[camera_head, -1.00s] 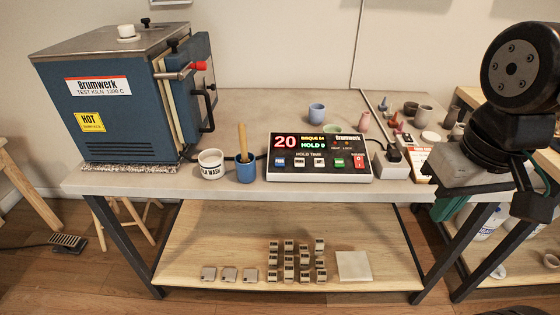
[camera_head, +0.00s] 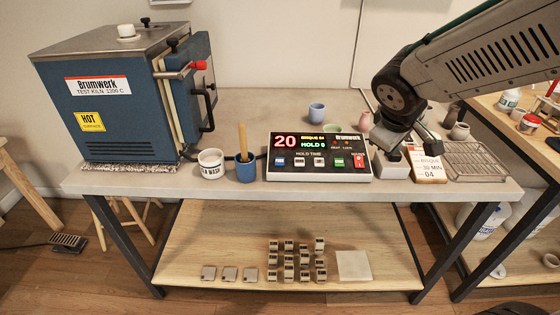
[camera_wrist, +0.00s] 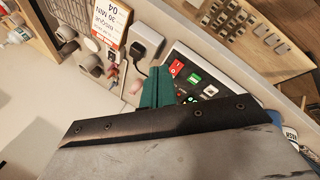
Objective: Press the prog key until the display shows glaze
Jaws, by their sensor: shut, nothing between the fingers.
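The kiln controller (camera_head: 318,170) lies on the bench with its face up. Its display (camera_head: 302,141) shows a red 20, a small yellow line that seems to read BISQUE 04, and a green HOLD line. Below is a row of keys: a blue one (camera_head: 280,162), two white ones, a green one (camera_head: 339,162) and a red switch (camera_head: 359,161). The key labels are too small to read. In the wrist view the controller (camera_wrist: 222,76) is partly hidden behind my gripper (camera_wrist: 158,84), whose green fingers are closed and empty. My gripper is above the bench, by the controller's right end, apart from the keys.
A white power adapter (camera_head: 394,167) and a card (camera_head: 428,168) reading BISQUE 30 MIN 04 stand right of the controller. A blue cup with a brush (camera_head: 246,171) and a white pot (camera_head: 211,164) stand left. The kiln (camera_head: 110,110) fills the bench's left end.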

